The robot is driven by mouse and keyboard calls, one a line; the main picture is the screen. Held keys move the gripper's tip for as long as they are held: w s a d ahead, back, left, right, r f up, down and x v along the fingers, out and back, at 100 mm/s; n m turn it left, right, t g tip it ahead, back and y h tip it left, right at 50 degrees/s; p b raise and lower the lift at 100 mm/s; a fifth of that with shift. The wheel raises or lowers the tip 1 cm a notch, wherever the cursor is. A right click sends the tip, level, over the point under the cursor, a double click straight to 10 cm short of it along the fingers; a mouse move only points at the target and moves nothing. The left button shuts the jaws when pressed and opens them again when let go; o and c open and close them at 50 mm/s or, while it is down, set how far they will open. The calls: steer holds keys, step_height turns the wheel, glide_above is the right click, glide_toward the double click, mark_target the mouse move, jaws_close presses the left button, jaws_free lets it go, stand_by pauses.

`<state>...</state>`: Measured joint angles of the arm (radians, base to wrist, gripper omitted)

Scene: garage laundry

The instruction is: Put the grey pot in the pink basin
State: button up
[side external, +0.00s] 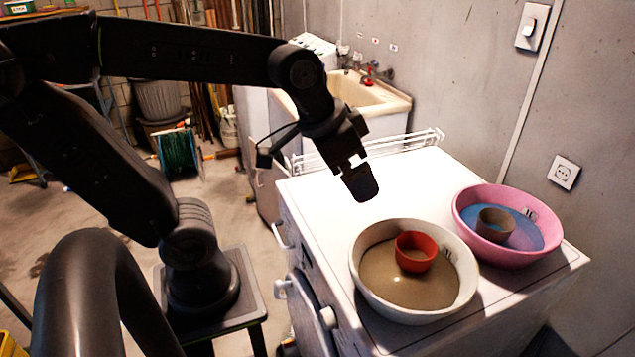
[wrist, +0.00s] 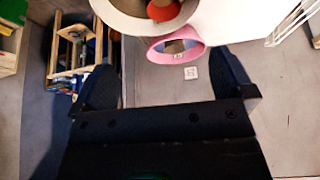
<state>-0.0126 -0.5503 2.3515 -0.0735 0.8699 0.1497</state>
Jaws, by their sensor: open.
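The grey pot (side external: 495,225) is a small grey-brown cup. It stands inside the pink basin (side external: 467,222), on its blue bottom. The basin is on the right part of the white machine top. In the wrist view the pink basin (wrist: 158,57) is beyond my fingers, with the grey pot (wrist: 174,46) inside it. My gripper (side external: 360,184) is open and empty, above the machine top, left of the pink basin and well apart from the pot. In the wrist view my gripper (wrist: 166,80) shows its two fingers wide apart with nothing between them.
A cream basin (side external: 361,285) holding a red pot (side external: 416,251) stands left of the pink basin. The white machine top (side external: 330,200) is bare toward the back left. A wire rack (side external: 400,143) lies along its back edge. A wall (side external: 450,90) rises behind.

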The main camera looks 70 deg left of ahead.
steer(key=shift+n+y, duration=0.3)
steer(key=shift+n, duration=0.3)
steer(key=s, duration=0.1)
steer(key=s+f, duration=0.1)
steer(key=s, duration=0.1)
steer(key=s+f, duration=0.1)
steer(key=s, duration=0.1)
steer(key=shift+a, duration=0.3)
